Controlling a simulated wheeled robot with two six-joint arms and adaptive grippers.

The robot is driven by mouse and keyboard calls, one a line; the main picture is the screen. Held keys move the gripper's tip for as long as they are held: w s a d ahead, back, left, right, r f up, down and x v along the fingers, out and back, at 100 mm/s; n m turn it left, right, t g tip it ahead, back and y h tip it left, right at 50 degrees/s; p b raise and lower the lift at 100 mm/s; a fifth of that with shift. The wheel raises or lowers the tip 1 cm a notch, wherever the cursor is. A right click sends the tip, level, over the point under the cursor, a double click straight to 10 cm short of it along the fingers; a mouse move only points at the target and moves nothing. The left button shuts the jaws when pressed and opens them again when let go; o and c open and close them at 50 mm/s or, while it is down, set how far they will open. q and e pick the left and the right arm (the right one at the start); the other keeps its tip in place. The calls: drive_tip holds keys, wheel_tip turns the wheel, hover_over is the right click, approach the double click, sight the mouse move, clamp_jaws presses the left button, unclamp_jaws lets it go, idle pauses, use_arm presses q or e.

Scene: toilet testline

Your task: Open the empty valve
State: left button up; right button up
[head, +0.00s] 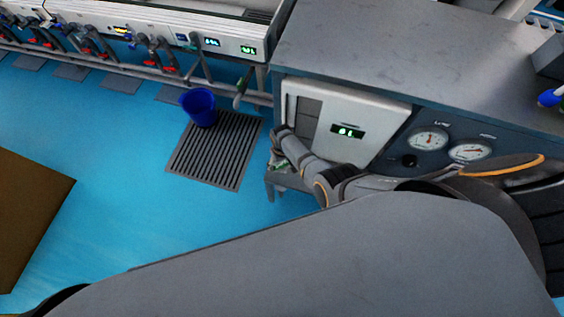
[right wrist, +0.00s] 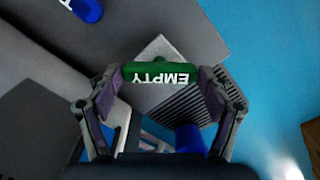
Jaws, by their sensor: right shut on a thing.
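The empty valve shows in the right wrist view as a green handle (right wrist: 160,71) with white EMPTY lettering, upside down in the picture. It lies crosswise between the fingertips of my right gripper (right wrist: 160,84), which is shut on it at both ends. In the head view my right gripper (head: 278,164) is at the left front corner of the grey cabinet, low beside the white display panel. There my own wrist and fingers mostly hide the handle. My left gripper does not show in either view.
The grey cabinet (head: 400,50) carries a white panel (head: 345,120) and two gauges (head: 429,139). A blue bucket (head: 199,106) stands on a dark floor grate (head: 215,150). A blue handle (right wrist: 88,10) is at the upper left of the wrist view. Blue floor (head: 120,175) is open at left.

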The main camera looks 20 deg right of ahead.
sight(282, 164)
drive_tip(key=o, duration=1.1)
drive_tip(key=shift+r, duration=3.75)
